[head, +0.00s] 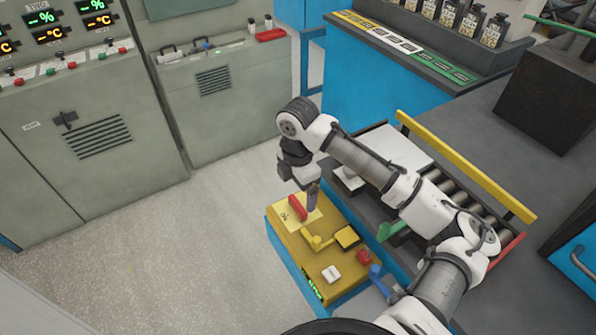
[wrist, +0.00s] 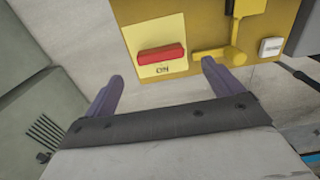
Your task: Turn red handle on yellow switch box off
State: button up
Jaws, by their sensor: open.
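The yellow switch box (head: 295,252) stands at the lower middle of the head view, beside the roller conveyor. It also shows at the top of the wrist view (wrist: 205,20). The red handle (head: 298,207) sits on a pale yellow plate at the box's far end. In the wrist view the red handle (wrist: 161,54) lies crosswise above a label that seems to read "ON". My gripper (head: 312,192) is above that end of the box. In the wrist view my gripper (wrist: 160,78) has its two purple fingers wide apart, with nothing between them. The handle appears beyond the fingertips, apart from them.
The box also bears a yellow lever (head: 318,240), a white button (head: 331,273) and a red knob (head: 363,257). A conveyor with a yellow rail (head: 465,165) lies to the right. Grey cabinets (head: 90,120) stand at left. The floor (head: 190,245) left of the box is clear.

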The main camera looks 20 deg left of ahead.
aim_at(298, 204)
notch_tip(298, 204, up, 8)
jog(key=b, duration=0.1)
jog(key=shift+f, duration=0.2)
dwell(0.4)
